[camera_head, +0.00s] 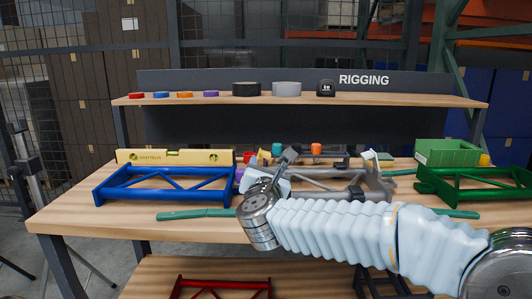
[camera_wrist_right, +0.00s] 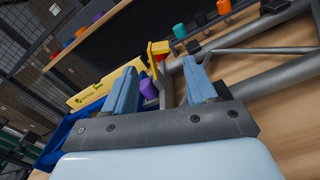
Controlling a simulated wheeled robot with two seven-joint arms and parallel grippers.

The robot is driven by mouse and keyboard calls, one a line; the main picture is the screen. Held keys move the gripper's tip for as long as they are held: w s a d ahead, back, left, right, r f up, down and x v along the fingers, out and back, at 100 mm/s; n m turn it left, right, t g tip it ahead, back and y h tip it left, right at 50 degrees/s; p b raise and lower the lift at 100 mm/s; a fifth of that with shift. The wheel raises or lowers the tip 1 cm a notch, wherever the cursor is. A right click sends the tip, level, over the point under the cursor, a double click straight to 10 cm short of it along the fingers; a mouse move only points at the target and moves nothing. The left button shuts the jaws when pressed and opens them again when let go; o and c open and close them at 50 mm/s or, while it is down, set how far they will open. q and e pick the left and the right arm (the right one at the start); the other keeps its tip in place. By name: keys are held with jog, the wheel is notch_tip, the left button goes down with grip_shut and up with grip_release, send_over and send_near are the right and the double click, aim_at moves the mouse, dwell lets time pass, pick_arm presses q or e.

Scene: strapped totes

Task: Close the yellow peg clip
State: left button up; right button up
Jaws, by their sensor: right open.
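The yellow peg clip (camera_wrist_right: 158,48) shows in the right wrist view, just beyond and between my fingertips, with a little red beside it. In the head view a small yellow part of it (camera_head: 263,155) shows behind my right gripper, mostly hidden. My right gripper (camera_head: 272,167) is open; in the wrist view its two blue-grey fingers (camera_wrist_right: 160,67) stand wide apart, with nothing visibly gripped. A purple cylinder (camera_wrist_right: 149,88) shows between the fingers, close to the left one. I cannot tell whether the clip is open or shut. My left gripper is not in view.
A grey tube frame (camera_head: 325,184) lies right of the gripper. Teal (camera_head: 277,149) and orange (camera_head: 317,149) cylinders stand behind it. A blue frame (camera_head: 165,185) and yellow level (camera_head: 176,157) are left; a green frame (camera_head: 470,186) and green bin (camera_head: 447,152) are right.

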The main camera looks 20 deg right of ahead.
aim_at(266, 156)
jog(key=p+x, duration=0.1)
jog(key=x, duration=0.7)
jog(key=shift+p, duration=0.35)
jog(key=c, duration=1)
jog(key=shift+o, duration=0.2)
